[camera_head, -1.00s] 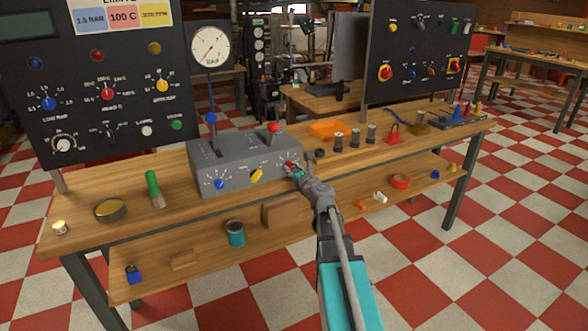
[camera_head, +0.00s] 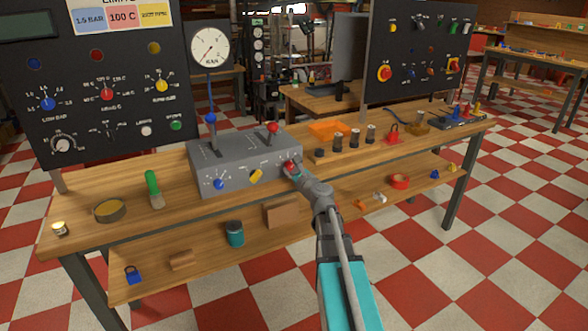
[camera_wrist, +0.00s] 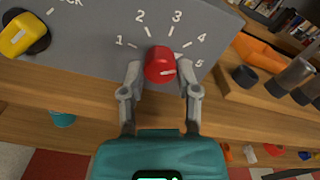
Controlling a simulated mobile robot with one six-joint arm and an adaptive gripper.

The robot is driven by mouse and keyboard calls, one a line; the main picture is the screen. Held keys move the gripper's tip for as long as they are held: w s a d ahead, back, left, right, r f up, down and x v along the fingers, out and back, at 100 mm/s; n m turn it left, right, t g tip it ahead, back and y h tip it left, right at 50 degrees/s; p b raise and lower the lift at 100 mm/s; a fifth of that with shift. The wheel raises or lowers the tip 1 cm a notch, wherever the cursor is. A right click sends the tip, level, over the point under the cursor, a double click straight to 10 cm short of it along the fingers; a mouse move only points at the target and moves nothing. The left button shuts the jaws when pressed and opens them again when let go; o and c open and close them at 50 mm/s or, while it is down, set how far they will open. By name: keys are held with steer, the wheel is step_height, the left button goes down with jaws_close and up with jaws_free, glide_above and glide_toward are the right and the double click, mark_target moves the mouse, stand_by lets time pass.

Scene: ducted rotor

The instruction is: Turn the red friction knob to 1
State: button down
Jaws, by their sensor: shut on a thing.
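The red friction knob (camera_head: 289,166) sits at the right end of the front face of the grey control box (camera_head: 244,172). In the wrist view the red knob (camera_wrist: 159,64) is in the middle, below a printed scale from 1 to 5. A white mark on the knob points to the right, roughly toward the 5 side of the scale. My gripper (camera_wrist: 162,78) is shut on the knob, with one finger on its left and one on its right. In the head view my gripper (camera_head: 294,171) partly covers the knob.
A yellow knob (camera_head: 256,176) and a blue knob (camera_head: 219,184) are left of the red one. A blue lever (camera_head: 211,118) and a red-topped lever (camera_head: 273,128) stand on the box. Several dark cylinders (camera_head: 354,137) and an orange tray (camera_head: 327,129) are to the right on the bench.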

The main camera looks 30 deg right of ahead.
steer(key=n, duration=1.3)
steer(key=shift+s+f+n, duration=0.1)
steer(key=shift+n, duration=0.3)
steer(key=n, duration=1.3)
steer(key=shift+n, duration=0.4)
steer(key=shift+c, duration=1.7)
jaws_free()
